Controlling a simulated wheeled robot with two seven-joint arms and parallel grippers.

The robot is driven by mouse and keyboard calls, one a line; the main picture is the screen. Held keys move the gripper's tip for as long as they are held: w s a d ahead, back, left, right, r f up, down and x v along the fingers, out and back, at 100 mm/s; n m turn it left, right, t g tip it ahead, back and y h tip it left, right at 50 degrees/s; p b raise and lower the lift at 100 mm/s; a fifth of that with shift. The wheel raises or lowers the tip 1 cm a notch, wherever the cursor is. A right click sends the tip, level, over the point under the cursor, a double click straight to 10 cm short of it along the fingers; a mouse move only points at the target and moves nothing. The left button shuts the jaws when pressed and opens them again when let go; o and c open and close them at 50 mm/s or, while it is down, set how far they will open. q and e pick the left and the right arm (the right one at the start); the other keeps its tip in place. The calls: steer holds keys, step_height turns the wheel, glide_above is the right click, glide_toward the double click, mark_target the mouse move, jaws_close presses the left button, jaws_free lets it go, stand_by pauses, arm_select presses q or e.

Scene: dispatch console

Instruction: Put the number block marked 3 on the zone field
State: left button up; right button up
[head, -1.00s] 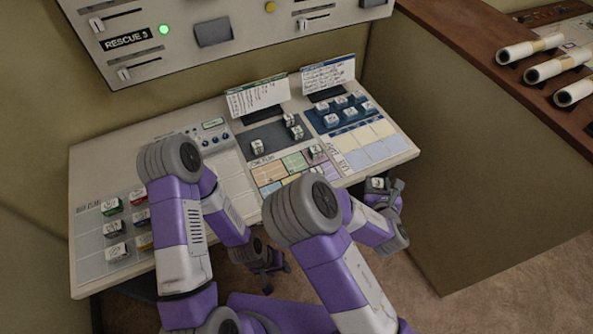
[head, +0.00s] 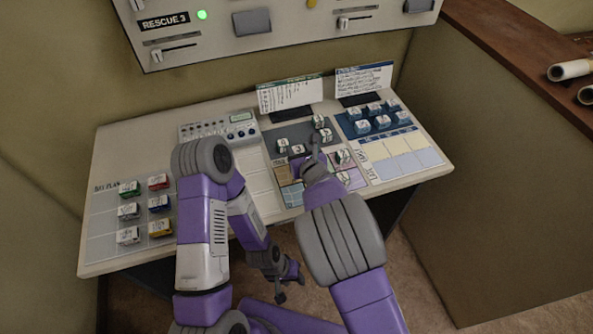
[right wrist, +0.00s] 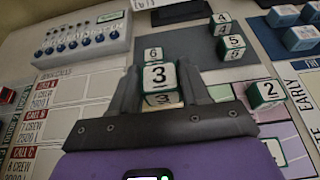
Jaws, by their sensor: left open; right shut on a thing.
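My right gripper (right wrist: 158,92) is shut on the white, green-edged number block marked 3 (right wrist: 159,76), its fingers on either side. In the head view this gripper (head: 308,147) is over the coloured panel; whether the block touches anything below, I cannot tell. The panel of coloured patches (head: 291,196), apparently the zone field, is partly hidden by my right arm. Its purple part shows in the right wrist view (right wrist: 286,129). My left gripper (head: 286,274) is open and empty, low in front of the desk edge.
Block 6 (right wrist: 153,54) stands just behind the held block. Blocks 4 (right wrist: 221,22) and 5 (right wrist: 234,46) stand on the dark grey field; block 2 (right wrist: 266,93) is to the right. Blue blocks (head: 374,111) are at the back right, several coloured-edged blocks (head: 129,211) at the left.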

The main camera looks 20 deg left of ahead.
step_height(320, 180, down, 7)
steer(key=shift+f+b, duration=0.2)
steer(key=shift+b, duration=0.25)
steer(key=shift+f, duration=0.1)
steer(key=o, duration=1)
steer(key=shift+r, duration=0.2)
steer(key=p+v, duration=0.1)
steer(key=v, duration=1.1)
steer(key=shift+d+f, duration=0.1)
